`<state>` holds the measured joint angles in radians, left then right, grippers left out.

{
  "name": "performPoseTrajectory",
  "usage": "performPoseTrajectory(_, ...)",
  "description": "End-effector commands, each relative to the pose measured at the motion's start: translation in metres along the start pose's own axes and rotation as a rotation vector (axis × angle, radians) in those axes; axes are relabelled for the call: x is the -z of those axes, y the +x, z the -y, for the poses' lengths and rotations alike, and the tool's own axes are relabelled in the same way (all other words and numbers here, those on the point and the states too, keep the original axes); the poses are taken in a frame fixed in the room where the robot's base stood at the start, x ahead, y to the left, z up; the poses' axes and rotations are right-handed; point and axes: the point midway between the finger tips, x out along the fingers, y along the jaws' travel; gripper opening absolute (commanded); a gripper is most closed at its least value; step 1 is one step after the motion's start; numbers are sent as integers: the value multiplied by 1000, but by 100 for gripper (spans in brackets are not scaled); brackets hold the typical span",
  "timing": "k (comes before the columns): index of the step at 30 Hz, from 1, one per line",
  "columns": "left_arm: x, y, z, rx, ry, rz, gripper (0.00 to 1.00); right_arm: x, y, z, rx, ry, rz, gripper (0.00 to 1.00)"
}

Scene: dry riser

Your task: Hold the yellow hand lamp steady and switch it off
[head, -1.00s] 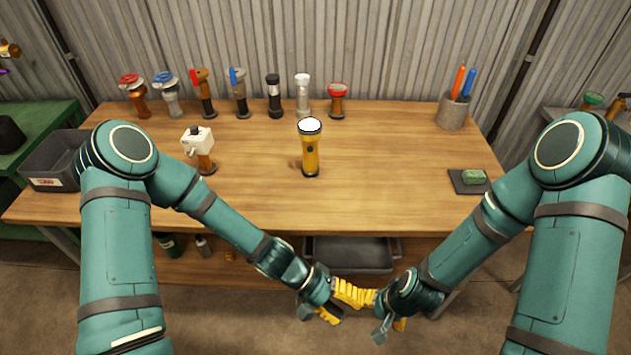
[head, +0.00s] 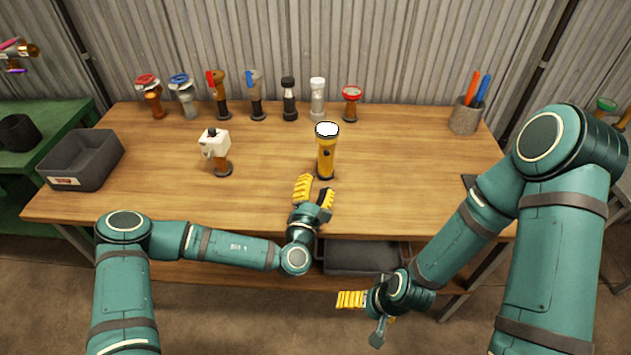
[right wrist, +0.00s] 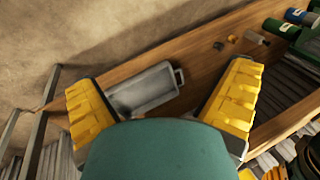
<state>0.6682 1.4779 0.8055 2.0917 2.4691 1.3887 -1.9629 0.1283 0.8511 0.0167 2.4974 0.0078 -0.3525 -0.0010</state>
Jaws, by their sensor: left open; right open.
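The yellow hand lamp (head: 326,157) stands upright on the wooden bench, its white lens facing up and a dark button on its side. My left gripper (head: 315,190) is open just in front of the lamp, at the bench's front edge, with its yellow fingers pointing toward the lamp's lower part. I cannot tell if a finger touches it. My right gripper (head: 352,305) is low in front of the bench, well away from the lamp. In the right wrist view its two yellow fingers (right wrist: 165,100) are wide apart with nothing between them.
A white-headed fitting (head: 215,148) stands left of the lamp. Several valves (head: 220,98) line the back. A grey bin (head: 85,160) is at the left, a pen pot (head: 466,115) at the right. A grey tray (head: 365,257) sits below.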

Motion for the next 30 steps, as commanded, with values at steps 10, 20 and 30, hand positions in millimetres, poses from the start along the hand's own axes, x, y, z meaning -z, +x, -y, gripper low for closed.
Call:
performPoseTrajectory(10,1,0,0,-1,1,-7,46,4,2,2,-21,333,122,100)
performPoseTrajectory(20,1,0,0,-1,1,-5,46,26,-8,50,134,831,314,100)
performPoseTrajectory(30,1,0,0,0,1,-4,46,104,-46,118,514,1305,466,100)
